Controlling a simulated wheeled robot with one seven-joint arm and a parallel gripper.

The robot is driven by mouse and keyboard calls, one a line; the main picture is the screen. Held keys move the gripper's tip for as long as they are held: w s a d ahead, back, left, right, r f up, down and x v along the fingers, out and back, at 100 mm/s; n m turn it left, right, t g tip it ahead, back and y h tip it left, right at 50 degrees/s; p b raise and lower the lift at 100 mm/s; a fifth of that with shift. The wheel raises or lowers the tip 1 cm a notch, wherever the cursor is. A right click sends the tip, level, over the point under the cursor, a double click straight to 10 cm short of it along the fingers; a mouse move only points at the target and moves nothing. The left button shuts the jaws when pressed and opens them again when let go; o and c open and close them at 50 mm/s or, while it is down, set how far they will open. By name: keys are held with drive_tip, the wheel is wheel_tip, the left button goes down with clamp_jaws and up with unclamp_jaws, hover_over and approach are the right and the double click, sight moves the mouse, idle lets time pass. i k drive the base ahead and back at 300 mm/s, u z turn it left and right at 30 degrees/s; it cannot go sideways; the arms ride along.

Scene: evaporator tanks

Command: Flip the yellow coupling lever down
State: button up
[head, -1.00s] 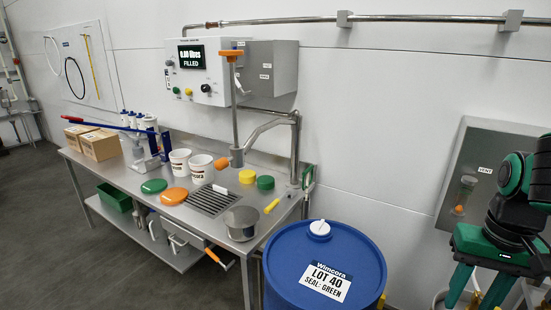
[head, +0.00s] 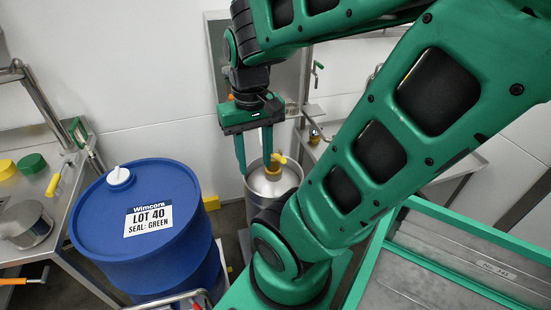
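A small yellow lever (head: 279,158) stands up on top of a round steel vessel (head: 287,187) in the middle of the head view. It looks raised, but its exact angle is hard to tell. My gripper (head: 255,168) hangs fingers down above the vessel's left side, open, with nothing seen between its two green fingers. The right finger overlaps the area just left of the lever in the picture. I cannot tell whether it touches the lever. The lever's base is partly hidden.
A blue drum (head: 175,228) labelled LOT 40 stands left of the vessel. A steel bench (head: 45,240) holds a yellow-handled part (head: 53,186), a green lid (head: 32,162) and a steel pot (head: 25,222). My own arm covers much of the right side.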

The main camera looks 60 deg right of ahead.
sight(277, 156)
drive_tip(key=z, duration=1.2)
